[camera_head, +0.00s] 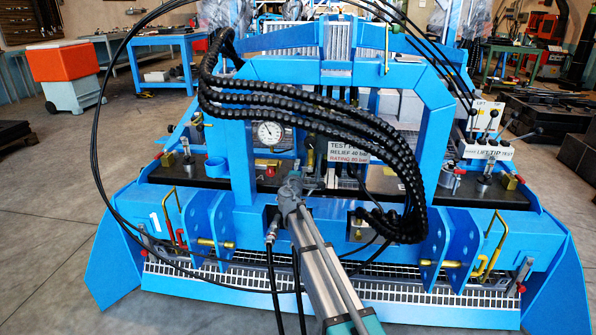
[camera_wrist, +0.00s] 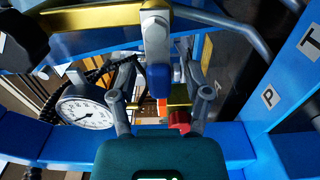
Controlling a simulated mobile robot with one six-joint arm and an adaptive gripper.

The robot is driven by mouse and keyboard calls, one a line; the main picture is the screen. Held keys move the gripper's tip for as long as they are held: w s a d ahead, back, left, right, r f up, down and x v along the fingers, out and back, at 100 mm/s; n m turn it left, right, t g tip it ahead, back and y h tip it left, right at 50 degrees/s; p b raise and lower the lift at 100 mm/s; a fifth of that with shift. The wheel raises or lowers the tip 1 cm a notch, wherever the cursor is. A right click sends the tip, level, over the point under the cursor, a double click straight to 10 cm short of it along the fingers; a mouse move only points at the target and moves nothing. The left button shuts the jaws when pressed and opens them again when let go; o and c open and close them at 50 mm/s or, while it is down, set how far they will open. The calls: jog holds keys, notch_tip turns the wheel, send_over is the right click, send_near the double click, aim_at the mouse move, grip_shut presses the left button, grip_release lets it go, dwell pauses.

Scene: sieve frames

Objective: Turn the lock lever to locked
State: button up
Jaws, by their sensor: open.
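My gripper (camera_head: 290,184) is at the middle of the blue frame, in front of the panel with the gauge. In the wrist view my gripper (camera_wrist: 156,82) is open, with one finger on each side. A grey metal lever with a blue end (camera_wrist: 158,78) shows between the fingers, pointing down in the picture. I cannot tell whether the fingers touch it. No marking for locked or unlocked is readable, and I cannot tell for sure that this is the lock lever. A red knob (camera_wrist: 180,119) and a small orange part (camera_wrist: 162,105) show below it, near the right finger.
A round gauge (camera_wrist: 82,112) is left of the fingers; it also shows in the head view (camera_head: 268,133). Black ribbed hoses (camera_head: 330,120) hang across the frame. Blue plates marked P and T (camera_wrist: 285,85) stand at right. A brass bar (camera_wrist: 95,15) crosses the top left.

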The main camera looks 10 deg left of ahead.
jog(key=shift+c, duration=0.3)
grip_shut()
jog(key=shift+f, duration=0.1)
jog(key=n, duration=0.1)
jog(key=f+n+b, duration=0.1)
jog(key=n, duration=0.1)
jog(key=n+b, duration=0.1)
jog(key=shift+d+f+n, duration=0.2)
jog(key=shift+f+n, duration=0.15)
jog(key=shift+n, duration=0.05)
jog(key=n, duration=0.3)
jog(key=d+f+n+b, duration=0.1)
jog(key=n, duration=0.2)
jog(key=d+f+n+b, duration=0.1)
jog(key=n, duration=0.2)
jog(key=shift+d, duration=0.2)
jog(key=shift+d+f+n, duration=0.1)
jog(key=shift+d+n, duration=0.25)
jog(key=shift+n, duration=0.75)
jog(key=shift+d+f+n, duration=0.1)
jog(key=shift+d+n, duration=0.25)
jog(key=shift+n, duration=0.75)
